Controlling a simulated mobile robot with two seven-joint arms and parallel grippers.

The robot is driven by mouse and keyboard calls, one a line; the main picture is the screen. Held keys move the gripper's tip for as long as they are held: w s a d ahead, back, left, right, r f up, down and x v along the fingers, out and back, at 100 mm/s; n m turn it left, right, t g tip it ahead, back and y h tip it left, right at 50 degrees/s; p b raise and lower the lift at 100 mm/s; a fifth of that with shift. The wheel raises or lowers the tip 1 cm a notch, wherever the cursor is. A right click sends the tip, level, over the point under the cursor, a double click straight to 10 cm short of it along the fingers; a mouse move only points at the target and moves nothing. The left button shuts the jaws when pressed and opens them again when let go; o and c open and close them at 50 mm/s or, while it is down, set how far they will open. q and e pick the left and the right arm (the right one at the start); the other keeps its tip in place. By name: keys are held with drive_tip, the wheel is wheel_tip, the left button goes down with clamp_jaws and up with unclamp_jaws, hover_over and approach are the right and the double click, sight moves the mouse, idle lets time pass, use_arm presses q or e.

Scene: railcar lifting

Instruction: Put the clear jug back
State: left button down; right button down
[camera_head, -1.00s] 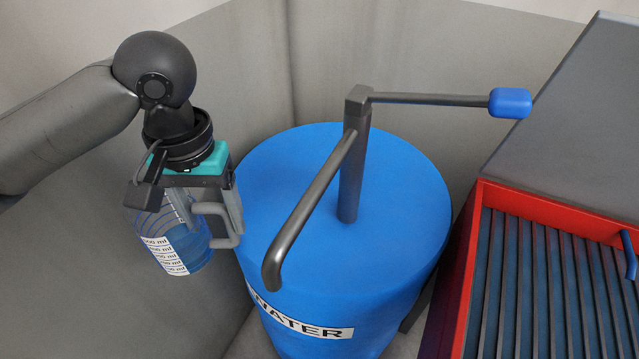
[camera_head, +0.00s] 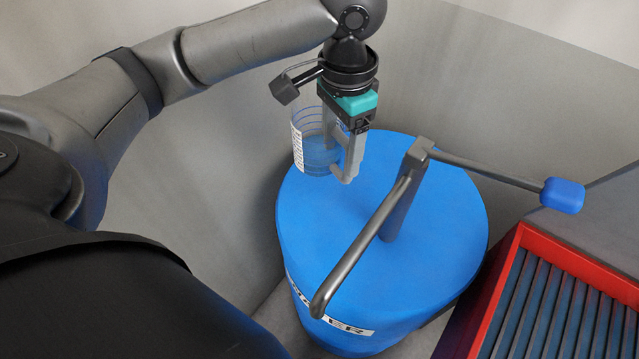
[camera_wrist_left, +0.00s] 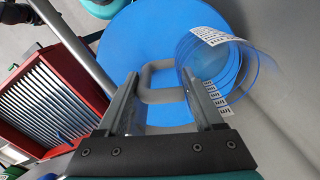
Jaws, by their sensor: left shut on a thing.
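The clear jug (camera_head: 318,150) has blue measuring rings, a white label strip and a grey handle. My left gripper (camera_head: 347,178) is shut on the jug's handle and holds the jug upright over the back left of the blue water barrel's lid (camera_head: 440,230). I cannot tell whether the jug touches the lid. In the left wrist view the jug (camera_wrist_left: 232,68) is at the right and its handle (camera_wrist_left: 160,96) runs between the fingers of the left gripper (camera_wrist_left: 165,100). Some blue-looking content shows low in the jug. My right gripper is not in view.
A dark pump post with a long spout (camera_head: 362,248) and a lever with a blue knob (camera_head: 562,195) rises from the lid, right of the jug. A red-framed ribbed tray (camera_head: 500,290) stands at the right. Grey walls close in behind the barrel.

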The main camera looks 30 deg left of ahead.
use_arm(q)
wheel_tip(320, 180, down, 20)
drive_tip(key=b, duration=0.3)
drive_tip(key=shift+r, duration=0.15)
drive_tip(key=shift+a, duration=0.1)
drive_tip(key=shift+c, duration=0.2)
unclamp_jaws()
drive_tip(key=shift+w, duration=0.1)
wheel_tip(320, 180, up, 12)
drive_tip(key=p, duration=0.1)
drive_tip(key=shift+p, duration=0.4)
